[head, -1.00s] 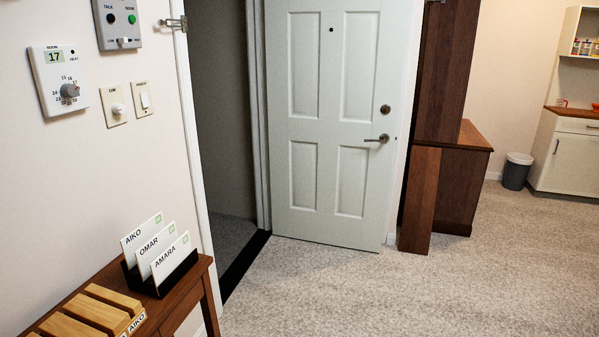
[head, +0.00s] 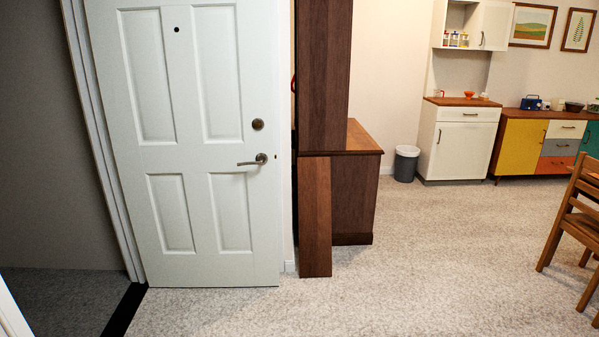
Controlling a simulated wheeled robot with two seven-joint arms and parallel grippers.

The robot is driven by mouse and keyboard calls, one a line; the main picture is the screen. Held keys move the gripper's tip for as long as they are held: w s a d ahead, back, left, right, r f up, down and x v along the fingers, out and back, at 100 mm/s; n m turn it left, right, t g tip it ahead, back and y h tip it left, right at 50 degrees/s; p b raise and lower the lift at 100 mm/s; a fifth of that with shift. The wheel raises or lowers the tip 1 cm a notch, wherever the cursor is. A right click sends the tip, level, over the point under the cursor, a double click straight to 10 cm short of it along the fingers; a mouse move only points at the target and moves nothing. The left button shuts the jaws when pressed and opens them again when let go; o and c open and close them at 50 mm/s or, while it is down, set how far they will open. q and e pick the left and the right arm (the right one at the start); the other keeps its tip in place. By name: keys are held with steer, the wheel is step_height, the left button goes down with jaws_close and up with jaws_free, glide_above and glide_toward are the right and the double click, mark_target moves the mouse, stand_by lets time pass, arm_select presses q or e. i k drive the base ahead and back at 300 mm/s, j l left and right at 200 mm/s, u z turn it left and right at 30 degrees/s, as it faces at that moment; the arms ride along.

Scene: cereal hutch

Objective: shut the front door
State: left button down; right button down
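The white panelled front door (head: 188,150) stands open into the room in the head view, its hinged edge at the left by the white frame. A lever handle (head: 253,161) and a round lock (head: 257,124) are near its right, free edge. The dark doorway (head: 60,160) shows open at the left, with a black threshold strip (head: 124,310) on the floor. Neither of my grippers is in view.
A dark wooden cabinet (head: 323,80) stands just right of the door's free edge. A grey bin (head: 406,164) and a white cupboard (head: 459,142) are farther back. A wooden chair (head: 572,215) is at the right. Carpet in front is clear.

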mark_target(186, 86)
steer(key=i+z, duration=0.15)
steer(key=i, duration=1.25)
steer(key=i+u, duration=0.2)
steer(key=i, duration=0.3)
steer(key=i+l+u, duration=0.25)
steer(key=i, duration=0.2)
steer(key=i+l+u, duration=0.2)
steer(key=i, duration=0.25)
steer(key=i+l+u, duration=0.65)
steer(key=i+j, duration=0.05)
steer(key=i, duration=0.1)
